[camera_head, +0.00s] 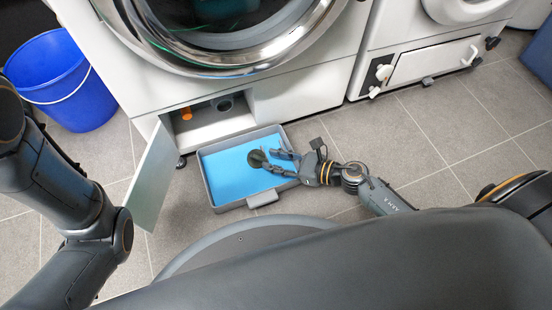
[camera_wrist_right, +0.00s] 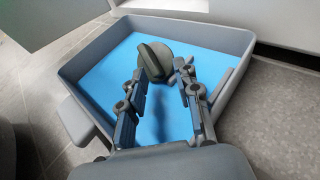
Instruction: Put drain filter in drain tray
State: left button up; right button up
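The drain filter (camera_head: 257,158) is a small dark grey-green disc with a raised grip. It is within the outline of the drain tray (camera_head: 208,183), a grey rectangular tray with a bright blue floor. In the right wrist view the filter (camera_wrist_right: 163,53) shows just beyond my fingertips, over the blue floor of the tray (camera_wrist_right: 228,38). I cannot tell for sure whether it rests on the floor. My right gripper (camera_head: 280,161) is over the tray with its fingers apart. In the wrist view a gap shows between its fingers (camera_wrist_right: 164,72); one fingertip is close to the filter. My left gripper is out of view.
Behind the tray is a white washing machine (camera_head: 305,95) with an open lower compartment (camera_head: 212,122) holding an orange part. Its hinged door (camera_head: 153,178) stands open at the tray's left. A blue bucket (camera_head: 62,82) stands far left. Tiled floor is free at right.

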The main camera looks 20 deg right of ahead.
jog(key=shift+r+p, duration=0.75)
jog(key=p+v, duration=0.4)
jog(key=v, duration=0.7)
jog(key=shift+s+d+f, duration=0.1)
jog(key=shift+d+f, duration=0.05)
jog(key=shift+s+d, duration=0.25)
jog(key=shift+d, duration=0.05)
